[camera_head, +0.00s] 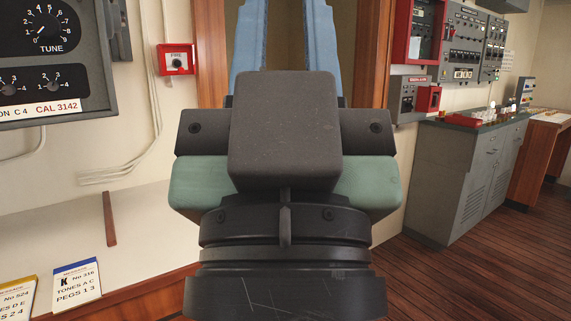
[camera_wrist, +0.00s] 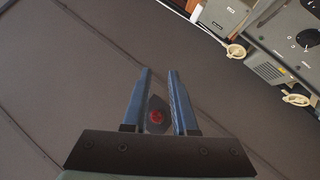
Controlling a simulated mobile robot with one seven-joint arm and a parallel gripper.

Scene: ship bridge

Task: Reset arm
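My gripper (camera_head: 285,45) rises large in the middle of the head view, with two blue fingers pointing up and a clear gap between them. The fingertips run out of the top of that view. In the wrist view my gripper (camera_wrist: 158,75) also shows two blue fingers standing apart. Nothing is held between them. A small dark pointed piece with a red round spot (camera_wrist: 157,117) shows between the finger bases; I cannot tell what it is. My gripper hides the middle of the scene in the head view.
A grey panel with a TUNE dial (camera_head: 50,60) is at the upper left, a red wall box (camera_head: 177,60) beside it. Two printed cards (camera_head: 78,285) are at the lower left. A grey cabinet (camera_head: 455,180) stands right, below wall panels (camera_head: 470,40). Wooden floor (camera_head: 500,270) is clear.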

